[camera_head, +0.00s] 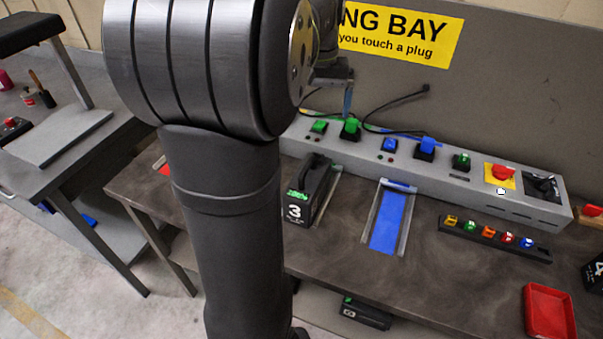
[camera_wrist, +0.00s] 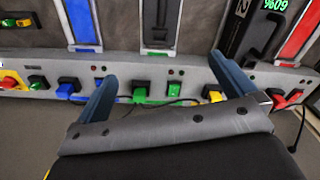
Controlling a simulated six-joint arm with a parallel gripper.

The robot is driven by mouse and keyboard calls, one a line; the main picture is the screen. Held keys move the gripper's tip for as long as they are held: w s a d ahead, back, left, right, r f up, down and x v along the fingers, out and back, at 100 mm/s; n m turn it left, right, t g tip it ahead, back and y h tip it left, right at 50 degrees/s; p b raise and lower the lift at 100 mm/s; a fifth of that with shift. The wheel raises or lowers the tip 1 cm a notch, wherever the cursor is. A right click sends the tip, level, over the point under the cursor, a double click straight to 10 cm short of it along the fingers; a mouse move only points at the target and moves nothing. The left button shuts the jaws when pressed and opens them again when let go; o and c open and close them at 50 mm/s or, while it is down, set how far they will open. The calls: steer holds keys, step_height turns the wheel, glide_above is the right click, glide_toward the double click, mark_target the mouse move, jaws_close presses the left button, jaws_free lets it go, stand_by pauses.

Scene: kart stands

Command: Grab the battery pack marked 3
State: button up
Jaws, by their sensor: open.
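The battery pack marked 3 (camera_head: 297,208) is black with a green display and a handle on top. It stands upright on the workbench in the head view, just right of my arm, which may hide part of its left side. My gripper (camera_head: 347,105) is above and behind it, over the charging panel, mostly hidden by my arm. In the wrist view my gripper (camera_wrist: 162,69) has its two blue-grey fingers wide apart with nothing between them. I cannot tell whether pack 3 shows in the wrist view; a dark shape fills the bay at top centre.
A grey charging panel (camera_head: 468,184) with coloured plugs, cables and a red button runs along the back. A blue bay (camera_head: 385,232) is empty. Another pack (camera_wrist: 240,28), marked 2, stands at upper right in the wrist view. A red tray (camera_head: 549,312) lies front right.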

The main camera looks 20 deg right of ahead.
step_height(320, 180, up, 3)
steer(key=s+a+n, duration=0.3)
steer(key=n, duration=1.1)
glide_above(309, 163)
step_height(309, 163, down, 9)
steer(key=shift+d+r, duration=0.1)
steer(key=shift+r, duration=0.05)
step_height(309, 163, up, 10)
stand_by(0.4)
stand_by(0.8)
steer(key=shift+c, duration=1)
